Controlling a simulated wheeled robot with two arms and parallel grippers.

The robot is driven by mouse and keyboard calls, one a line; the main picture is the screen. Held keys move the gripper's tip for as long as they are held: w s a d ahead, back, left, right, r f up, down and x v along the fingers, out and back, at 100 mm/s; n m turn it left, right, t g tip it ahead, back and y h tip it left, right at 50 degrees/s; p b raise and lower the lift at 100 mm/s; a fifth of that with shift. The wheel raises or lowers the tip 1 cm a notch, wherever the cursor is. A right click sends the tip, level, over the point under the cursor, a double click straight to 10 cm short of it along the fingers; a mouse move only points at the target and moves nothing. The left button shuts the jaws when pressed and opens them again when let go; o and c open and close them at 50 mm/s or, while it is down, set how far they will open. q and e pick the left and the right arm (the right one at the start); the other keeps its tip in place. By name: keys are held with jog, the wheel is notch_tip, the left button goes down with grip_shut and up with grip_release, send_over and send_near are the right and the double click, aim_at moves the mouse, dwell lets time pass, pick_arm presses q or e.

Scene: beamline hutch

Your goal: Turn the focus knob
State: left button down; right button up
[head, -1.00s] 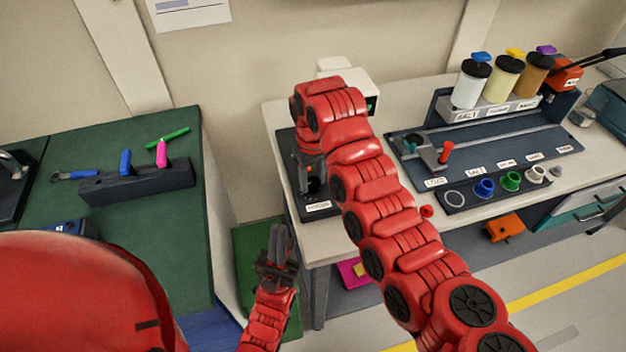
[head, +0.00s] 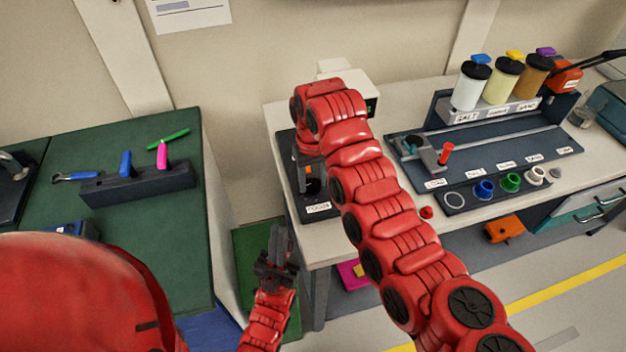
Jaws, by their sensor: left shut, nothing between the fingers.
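The black instrument base (head: 283,150) stands at the left end of the light bench, with a small label (head: 318,208) on its front edge. A dark round part, seemingly the focus knob (head: 314,187), shows just behind the label, partly hidden by my right arm. My right gripper points down over this base, mostly hidden behind its own wrist and arm. I cannot make out its fingers or whether they touch the knob. My left gripper (head: 278,240) is shut and empty, pointing up in front of the gap between the benches, apart from the instrument.
A white box (head: 360,88) stands behind my right wrist. At right are a dark rail fixture (head: 480,140), several lidded jars (head: 472,85) and a row of coloured rings (head: 484,188). A green bench (head: 110,240) with a tool block (head: 140,185) is at left.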

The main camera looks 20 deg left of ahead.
aim_at(313, 183)
jog(key=o, duration=0.4)
jog(key=shift+c, duration=0.2)
notch_tip(313, 183, up, 18)
jog(key=shift+f+p, duration=0.25)
jog(key=shift+p, duration=0.1)
jog(key=shift+f, duration=0.1)
dwell(0.3)
